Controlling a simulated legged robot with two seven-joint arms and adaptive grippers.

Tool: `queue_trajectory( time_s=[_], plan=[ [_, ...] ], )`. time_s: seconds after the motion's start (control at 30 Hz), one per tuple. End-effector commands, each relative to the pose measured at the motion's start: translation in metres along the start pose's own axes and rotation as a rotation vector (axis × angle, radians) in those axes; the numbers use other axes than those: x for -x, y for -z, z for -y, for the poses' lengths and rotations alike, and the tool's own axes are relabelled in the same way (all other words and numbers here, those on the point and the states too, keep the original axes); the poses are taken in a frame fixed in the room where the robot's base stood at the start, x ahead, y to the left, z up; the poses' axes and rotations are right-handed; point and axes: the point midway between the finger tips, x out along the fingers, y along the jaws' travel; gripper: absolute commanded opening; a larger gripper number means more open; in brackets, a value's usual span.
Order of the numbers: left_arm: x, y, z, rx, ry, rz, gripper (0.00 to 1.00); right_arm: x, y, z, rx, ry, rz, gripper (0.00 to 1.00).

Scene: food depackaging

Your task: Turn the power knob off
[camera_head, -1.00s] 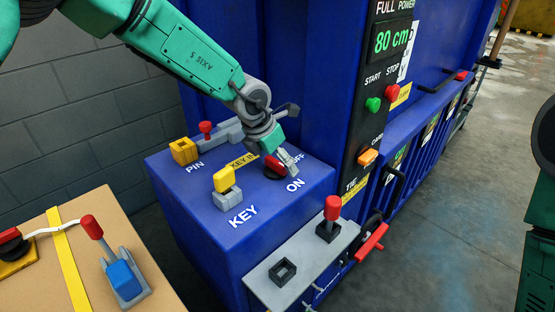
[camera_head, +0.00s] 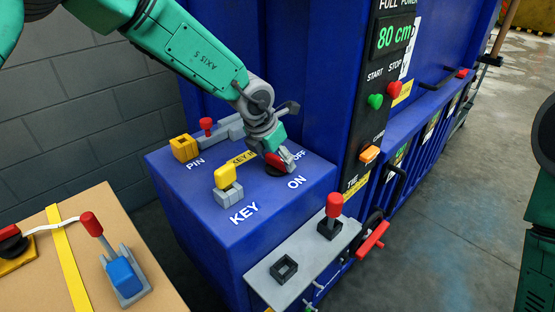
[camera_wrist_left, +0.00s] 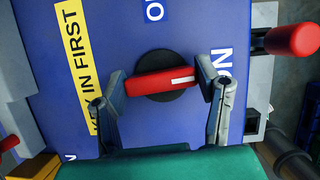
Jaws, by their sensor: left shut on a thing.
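The power knob is a red bar on a round black base, on top of a blue box. In the left wrist view the knob (camera_wrist_left: 160,84) lies nearly level, its white mark at the right end toward the ON label (camera_wrist_left: 222,66). The start of another label (camera_wrist_left: 153,10) shows above it. My left gripper (camera_wrist_left: 162,78) is shut on the knob, one finger at each end of the bar. In the head view the left gripper (camera_head: 281,160) comes down over the knob (camera_head: 272,161) and partly hides it, beside the OFF label (camera_head: 299,155). My right gripper is out of view.
A red-topped lever (camera_head: 333,206) rises from a lower grey plate. A cardboard box (camera_head: 170,285) stands at front left.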

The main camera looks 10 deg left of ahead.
Motion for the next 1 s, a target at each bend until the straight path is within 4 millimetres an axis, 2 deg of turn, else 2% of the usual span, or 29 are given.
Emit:
queue_trajectory(
  time_s=[0.6, 1.0],
  plan=[
    [-0.001, -0.003, -0.001, 0.492, -0.207, 0.01, 0.29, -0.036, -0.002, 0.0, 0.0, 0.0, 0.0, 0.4],
    [0.001, -0.004, -0.001, 0.847, -0.349, 0.011, 0.29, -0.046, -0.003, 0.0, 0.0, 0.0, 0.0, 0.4]
  ],
)
